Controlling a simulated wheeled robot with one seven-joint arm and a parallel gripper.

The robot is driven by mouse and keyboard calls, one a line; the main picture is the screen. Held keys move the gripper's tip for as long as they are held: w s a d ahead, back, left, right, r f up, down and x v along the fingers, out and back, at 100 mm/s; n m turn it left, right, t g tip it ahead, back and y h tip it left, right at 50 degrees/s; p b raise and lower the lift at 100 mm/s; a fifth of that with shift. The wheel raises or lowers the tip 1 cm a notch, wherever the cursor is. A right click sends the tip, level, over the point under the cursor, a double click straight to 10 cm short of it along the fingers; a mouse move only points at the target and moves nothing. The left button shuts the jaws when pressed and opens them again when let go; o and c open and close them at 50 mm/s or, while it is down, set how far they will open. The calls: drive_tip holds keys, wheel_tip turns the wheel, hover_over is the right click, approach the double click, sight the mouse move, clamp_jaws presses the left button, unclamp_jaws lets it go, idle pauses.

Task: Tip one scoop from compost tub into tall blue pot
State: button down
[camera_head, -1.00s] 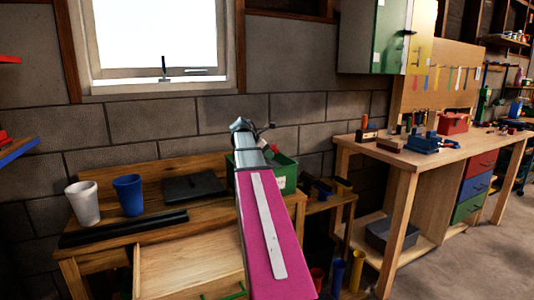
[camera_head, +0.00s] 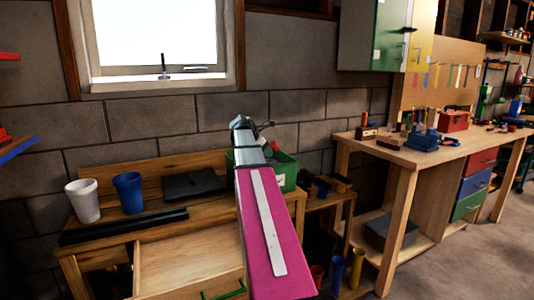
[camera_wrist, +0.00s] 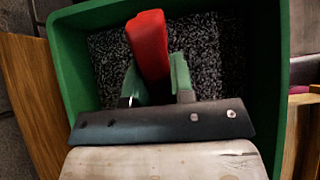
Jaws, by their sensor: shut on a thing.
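The compost tub is a green box (camera_head: 287,172) at the right end of the wooden bench, partly hidden behind my arm. In the wrist view its green wall (camera_wrist: 72,75) surrounds dark, speckled compost (camera_wrist: 210,55). A red scoop (camera_wrist: 147,38) reaches over the compost. My gripper (camera_wrist: 158,85) is over the tub, its green fingers shut on the red scoop. The scoop's far end and any load are not clear. The tall blue pot (camera_head: 128,194) stands upright on the bench, well left of my gripper.
A white pot (camera_head: 84,201) stands just left of the blue pot. An open drawer (camera_head: 190,262) juts out in front. A workbench with tools (camera_head: 398,158) stands at right.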

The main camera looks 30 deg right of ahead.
wheel_tip(320, 180, up, 14)
idle(1.2)
